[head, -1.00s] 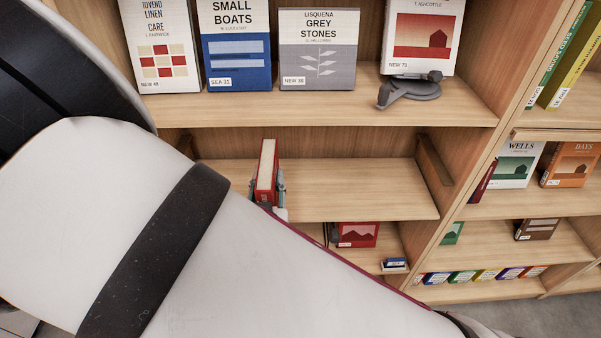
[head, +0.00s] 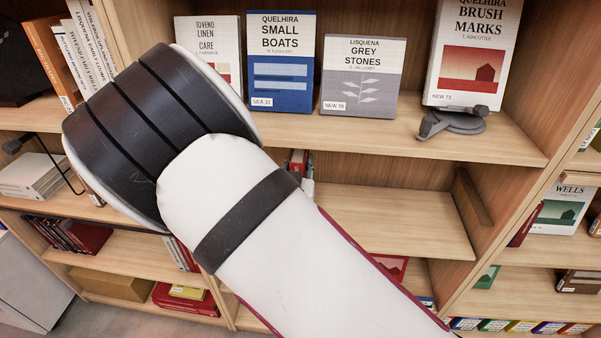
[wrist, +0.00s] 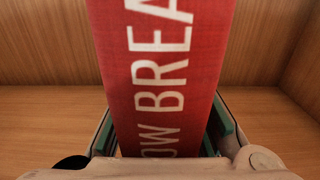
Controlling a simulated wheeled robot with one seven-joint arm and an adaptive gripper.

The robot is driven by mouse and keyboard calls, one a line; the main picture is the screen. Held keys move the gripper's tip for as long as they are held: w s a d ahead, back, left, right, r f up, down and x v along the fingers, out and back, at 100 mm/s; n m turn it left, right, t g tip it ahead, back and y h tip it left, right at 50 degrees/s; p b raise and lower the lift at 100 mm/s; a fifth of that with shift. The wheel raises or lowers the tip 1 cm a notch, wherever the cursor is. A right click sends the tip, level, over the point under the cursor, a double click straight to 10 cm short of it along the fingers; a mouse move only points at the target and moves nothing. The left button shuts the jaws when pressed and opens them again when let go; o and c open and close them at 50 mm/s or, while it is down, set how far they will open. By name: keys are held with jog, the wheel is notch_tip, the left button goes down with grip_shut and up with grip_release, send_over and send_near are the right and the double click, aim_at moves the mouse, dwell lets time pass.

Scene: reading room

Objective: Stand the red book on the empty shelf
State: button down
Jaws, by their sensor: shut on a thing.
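The red book (head: 298,163) stands roughly upright at the left part of the empty shelf (head: 400,215), mostly hidden behind my arm in the head view. In the wrist view its red spine (wrist: 165,75) with white lettering fills the middle, leaning slightly. My gripper (wrist: 168,135) is shut on the book, with a green-lined finger on each side of it. In the head view only a small part of my gripper (head: 308,186) shows. The book's lower edge is hidden, so I cannot tell whether it touches the shelf board.
Above, the grey book (head: 360,75), blue book (head: 281,60) and others stand face out, with a dark grey stand (head: 452,122) under the brush book. The shelf's right part is bare.

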jog(key=shift+f, duration=1.55)
jog(key=c, duration=1.3)
grip_release()
jog(key=shift+f, duration=0.2)
jog(key=shift+r, duration=0.1)
jog(key=s, duration=1.2)
jog(key=shift+s+a, duration=0.1)
jog(key=shift+a, duration=0.1)
